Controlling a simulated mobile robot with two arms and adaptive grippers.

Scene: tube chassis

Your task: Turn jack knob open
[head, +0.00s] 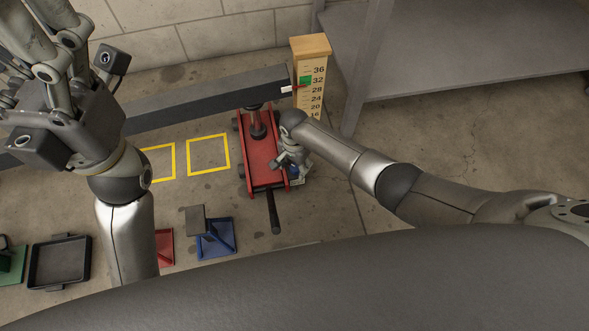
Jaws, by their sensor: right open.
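A red floor jack (260,165) stands on the concrete floor with its lifting post (257,125) beneath a dark grey beam (205,98). Its black handle (273,212) points toward me. My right gripper (289,168) is open, at the right side of the jack, close to its near end. I cannot tell whether it touches the jack. I cannot make out the jack knob; the gripper covers that area. My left gripper (45,45) is raised at the upper left, away from the jack, with its fingertips partly cut off by the frame.
A wooden height post (312,47) with numbers and a green band stands at the beam's end, near a red pointer. A blue stand (216,238), a red stand (165,248) and a black tray (60,262) lie on the floor. A grey table (470,50) is at upper right.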

